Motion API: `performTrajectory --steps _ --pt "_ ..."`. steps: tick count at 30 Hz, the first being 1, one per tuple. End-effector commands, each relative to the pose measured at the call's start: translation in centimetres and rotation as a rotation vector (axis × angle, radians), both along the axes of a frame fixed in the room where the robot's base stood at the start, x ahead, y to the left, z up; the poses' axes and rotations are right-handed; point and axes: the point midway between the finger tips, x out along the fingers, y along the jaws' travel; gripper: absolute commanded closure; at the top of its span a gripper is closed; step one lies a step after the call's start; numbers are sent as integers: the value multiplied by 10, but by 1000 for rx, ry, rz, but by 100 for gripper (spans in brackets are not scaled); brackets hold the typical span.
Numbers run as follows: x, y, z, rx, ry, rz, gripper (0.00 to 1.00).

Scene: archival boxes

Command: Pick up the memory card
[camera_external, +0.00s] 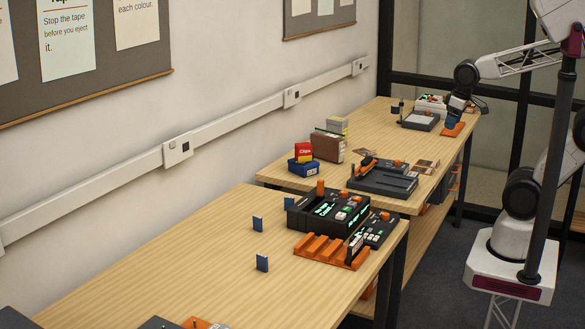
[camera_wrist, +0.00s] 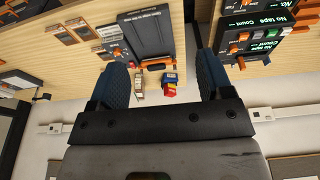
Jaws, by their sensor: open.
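I cannot pick out a memory card for certain. Small blue upright pieces stand on the near table: one at the front (camera_external: 262,262), one behind it (camera_external: 257,224) and one beside the black machine (camera_external: 289,203). They are too small to identify. My gripper (camera_external: 456,112) is over the far end of the far table, well away from them. In the wrist view my gripper (camera_wrist: 160,68) has its two blue fingers wide apart with nothing held between them.
The black machine (camera_external: 328,211) with lit displays and an orange slotted rack (camera_external: 325,250) stand on the near table. The far table holds a dark flat device (camera_external: 383,182), a brown box (camera_external: 328,147) and blue box (camera_external: 303,167). The near table's left part is largely clear.

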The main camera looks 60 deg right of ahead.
Motion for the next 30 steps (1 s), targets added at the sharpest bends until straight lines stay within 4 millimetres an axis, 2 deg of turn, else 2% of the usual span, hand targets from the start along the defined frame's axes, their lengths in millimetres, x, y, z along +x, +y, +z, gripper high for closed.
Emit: performTrajectory --steps 12,14,23,30 --pt "0 0 0 0 0 0 27" --pt "0 0 0 0 0 0 32" --pt "1 0 0 -1 1 3 32" --pt "18 4 4 -10 9 55 32"
